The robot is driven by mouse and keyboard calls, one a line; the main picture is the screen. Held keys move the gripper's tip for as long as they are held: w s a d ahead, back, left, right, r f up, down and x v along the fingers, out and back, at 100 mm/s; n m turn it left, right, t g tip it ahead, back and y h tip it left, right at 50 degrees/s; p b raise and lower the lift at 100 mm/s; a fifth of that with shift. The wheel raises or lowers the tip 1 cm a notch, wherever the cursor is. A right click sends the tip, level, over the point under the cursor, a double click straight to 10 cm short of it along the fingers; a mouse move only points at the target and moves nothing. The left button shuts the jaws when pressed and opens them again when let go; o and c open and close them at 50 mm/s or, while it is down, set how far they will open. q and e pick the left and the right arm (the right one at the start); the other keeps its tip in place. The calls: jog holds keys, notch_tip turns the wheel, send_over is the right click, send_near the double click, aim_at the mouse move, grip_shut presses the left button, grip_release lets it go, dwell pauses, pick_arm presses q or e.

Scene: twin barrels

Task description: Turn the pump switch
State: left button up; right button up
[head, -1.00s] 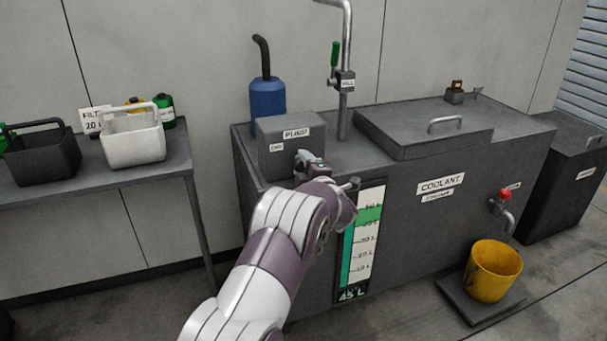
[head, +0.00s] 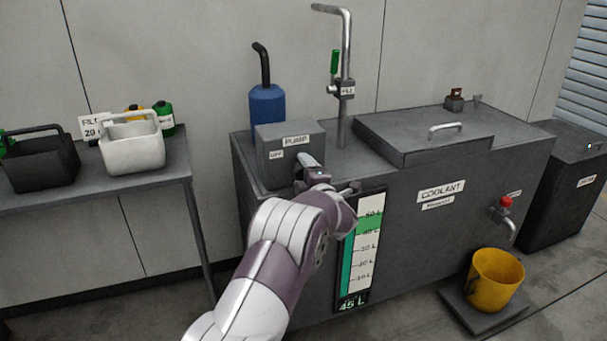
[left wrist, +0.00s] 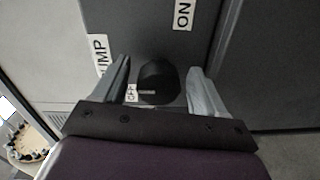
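The grey pump box (head: 289,150) with a PUMP label stands on the left end of the dark coolant tank (head: 440,215). In the left wrist view a round black switch knob (left wrist: 158,82) sits on its face, with an ON label (left wrist: 183,14) above and an OFF label (left wrist: 132,93) to its left. My left gripper (head: 310,170) is at the front of the pump box and hides the knob in the head view. In the left wrist view its fingers (left wrist: 161,88) are apart, one each side of the knob, with gaps showing. My right gripper is not in view.
A level gauge (head: 361,250) reading 45 L is on the tank front, beside my left forearm. A pipe (head: 344,60) with a green-handled valve rises behind. A yellow bucket (head: 494,280) stands below the red tap. A bench (head: 100,190) with baskets is at left.

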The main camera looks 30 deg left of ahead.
pick_arm(q)
jog(key=shift+s, duration=0.1)
jog(key=p+v, duration=0.2)
jog(key=v, duration=1)
jog(key=shift+d, duration=0.3)
jog(key=shift+s, duration=0.1)
